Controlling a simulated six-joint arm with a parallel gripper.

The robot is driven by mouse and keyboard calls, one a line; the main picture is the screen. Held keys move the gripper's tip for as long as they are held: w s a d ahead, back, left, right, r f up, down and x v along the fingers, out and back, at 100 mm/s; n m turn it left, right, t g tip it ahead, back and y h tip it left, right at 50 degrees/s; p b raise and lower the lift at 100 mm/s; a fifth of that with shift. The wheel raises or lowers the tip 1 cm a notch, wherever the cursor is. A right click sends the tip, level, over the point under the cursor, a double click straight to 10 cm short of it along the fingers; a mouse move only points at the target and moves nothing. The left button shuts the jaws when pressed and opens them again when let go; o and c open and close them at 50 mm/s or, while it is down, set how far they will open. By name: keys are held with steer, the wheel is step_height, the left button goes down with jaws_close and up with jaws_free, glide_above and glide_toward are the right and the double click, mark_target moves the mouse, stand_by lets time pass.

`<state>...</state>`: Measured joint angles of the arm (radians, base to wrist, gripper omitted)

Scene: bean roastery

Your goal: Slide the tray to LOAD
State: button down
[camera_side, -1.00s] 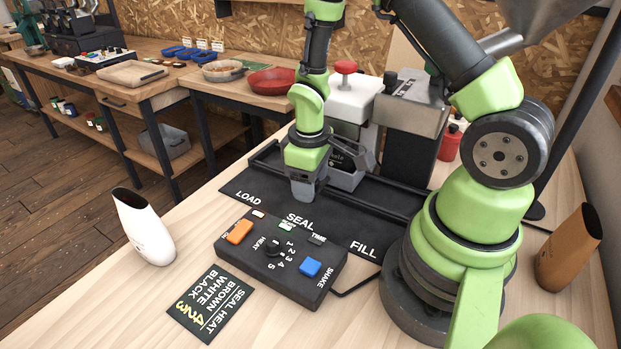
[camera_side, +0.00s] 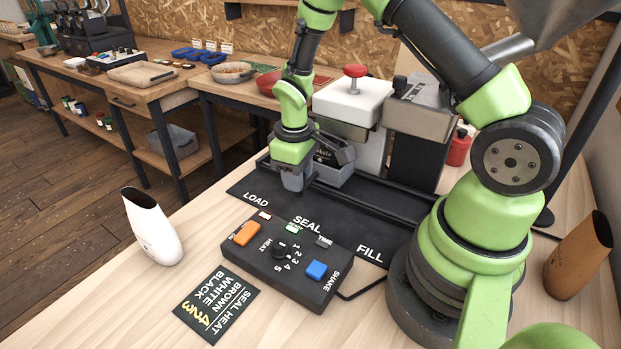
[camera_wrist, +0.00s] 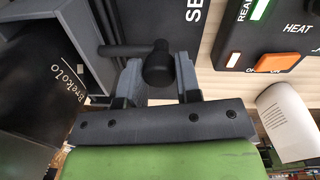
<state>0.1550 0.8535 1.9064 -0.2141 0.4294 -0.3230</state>
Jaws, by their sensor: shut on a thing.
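The grey tray (camera_side: 335,172) stands on the dark track behind the mat, near its LOAD end. It holds a dark bag (camera_wrist: 45,100), lettered in white. My gripper (camera_side: 298,188) is at the tray's front, above the mat between the LOAD (camera_side: 256,198) and SEAL (camera_side: 306,226) labels. In the wrist view, the fingers of my gripper (camera_wrist: 158,80) are closed around the round black knob (camera_wrist: 157,62) of the tray's handle. My gripper hides part of the tray in the side view. The FILL label (camera_side: 370,255) is farther right.
The white sealer (camera_side: 352,102) with a red knob stands behind the track (camera_side: 385,202). A control box (camera_side: 285,262) lies in front of the mat. A white bag (camera_side: 152,228) stands at left, a brown bag (camera_side: 578,258) at right. A heat card (camera_side: 215,303) lies in front.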

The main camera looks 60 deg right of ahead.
steer(key=shift+w+d, duration=0.15)
steer(key=shift+w, duration=4.35)
steer(key=c, duration=0.9)
jaws_free()
steer(key=shift+w, duration=0.1)
steer(key=shift+o, duration=0.5)
steer(key=shift+r, duration=0.15)
step_height(320, 180, up, 10)
steer(key=shift+a, duration=0.3)
